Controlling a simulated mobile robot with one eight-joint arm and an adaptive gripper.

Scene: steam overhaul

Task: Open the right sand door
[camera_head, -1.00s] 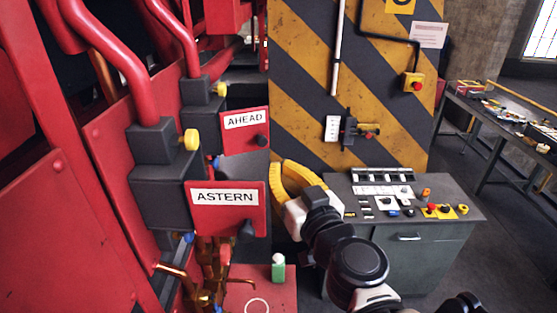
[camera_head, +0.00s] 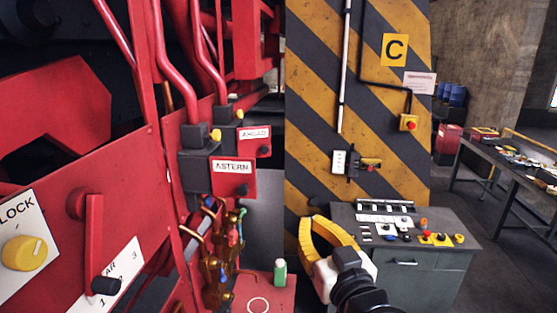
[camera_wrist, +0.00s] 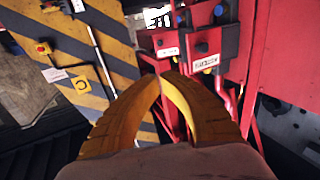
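Two red doors with black knobs sit on the red frame left of centre in the head view. The AHEAD door (camera_head: 262,146) is the farther, right one; the ASTERN door (camera_head: 234,183) is nearer and left. Grey blocks with yellow knobs are beside them. Both show in the wrist view, with the labels small and tilted. I cannot tell whether either is ajar. My yellow gripper (camera_head: 322,231) is right of and below the doors, apart from them. Its fingertips (camera_wrist: 163,77) come together in the wrist view, with nothing visible between them.
A grey console (camera_head: 440,225) with buttons stands at right, close to my gripper. A striped yellow-black panel (camera_head: 385,110) rises behind. Copper pipes and valves (camera_head: 218,265) hang below the doors. A green bottle (camera_head: 280,272) stands on a red surface. A red lever (camera_head: 95,240) is at left.

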